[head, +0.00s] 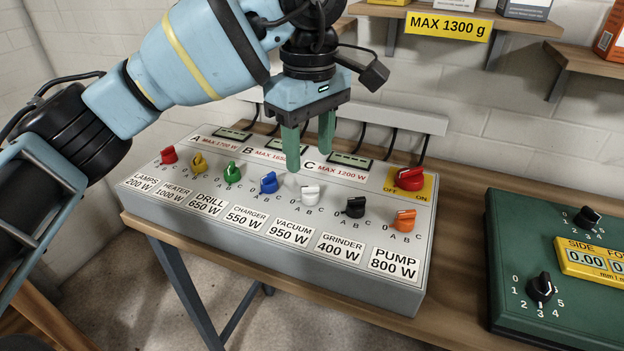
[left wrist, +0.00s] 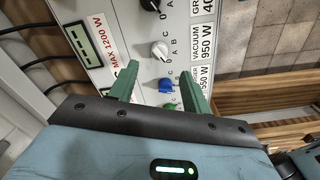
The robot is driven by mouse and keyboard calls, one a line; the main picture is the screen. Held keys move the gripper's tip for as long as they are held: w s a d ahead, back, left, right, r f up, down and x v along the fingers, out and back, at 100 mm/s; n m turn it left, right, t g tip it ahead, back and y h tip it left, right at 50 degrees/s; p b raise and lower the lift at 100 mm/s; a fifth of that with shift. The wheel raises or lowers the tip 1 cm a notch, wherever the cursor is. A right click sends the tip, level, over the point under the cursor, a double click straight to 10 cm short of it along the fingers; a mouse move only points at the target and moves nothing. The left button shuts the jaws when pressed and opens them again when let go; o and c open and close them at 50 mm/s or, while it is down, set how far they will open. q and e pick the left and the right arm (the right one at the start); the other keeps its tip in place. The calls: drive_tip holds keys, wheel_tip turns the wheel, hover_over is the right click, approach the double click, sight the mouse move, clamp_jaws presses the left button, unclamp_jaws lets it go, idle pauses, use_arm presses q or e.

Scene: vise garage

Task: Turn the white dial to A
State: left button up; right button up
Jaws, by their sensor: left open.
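The white dial (head: 310,195) sits on the sloped grey panel, above the VACUUM 950 W label (head: 292,233). Small 0, A, B and C marks stand around it; which mark it points to I cannot tell. My left gripper (head: 309,161) points down with its two green fingers apart and empty. It is above the panel, just behind the white dial in the head view, and does not appear to touch it. In the left wrist view the white dial (left wrist: 160,51) lies just beyond the gap between the fingertips (left wrist: 160,73). My right gripper is not in view.
A blue dial (head: 269,182) and a black dial (head: 355,207) flank the white one. A red OFF/ON switch (head: 410,178) is at the panel's upper right. Small displays line the panel's back. A green box (head: 540,300) with black knobs stands to the right.

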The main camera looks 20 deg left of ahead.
sight(311, 186)
use_arm(q)
wheel_tip(311, 186, down, 6)
drive_tip(key=shift+f, duration=0.6)
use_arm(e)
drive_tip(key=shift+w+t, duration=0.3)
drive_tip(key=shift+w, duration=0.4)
use_arm(q)
drive_tip(key=c, duration=1)
drive_tip(key=shift+r+n+p, duration=0.2)
drive_tip(key=shift+n+p, duration=0.7)
drive_tip(key=shift+n, duration=0.5)
drive_tip(key=n+p, duration=0.1)
drive_tip(key=n, duration=0.2)
drive_tip(key=shift+p, duration=0.4)
drive_tip(key=shift+f+n+p, duration=0.1)
drive_tip(key=shift+n+p, duration=0.4)
drive_tip(key=shift+n, duration=0.4)
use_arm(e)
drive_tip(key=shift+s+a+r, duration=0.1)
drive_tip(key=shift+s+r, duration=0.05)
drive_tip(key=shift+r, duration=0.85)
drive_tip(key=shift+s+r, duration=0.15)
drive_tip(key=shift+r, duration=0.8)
use_arm(q)
drive_tip(key=shift+w, duration=0.1)
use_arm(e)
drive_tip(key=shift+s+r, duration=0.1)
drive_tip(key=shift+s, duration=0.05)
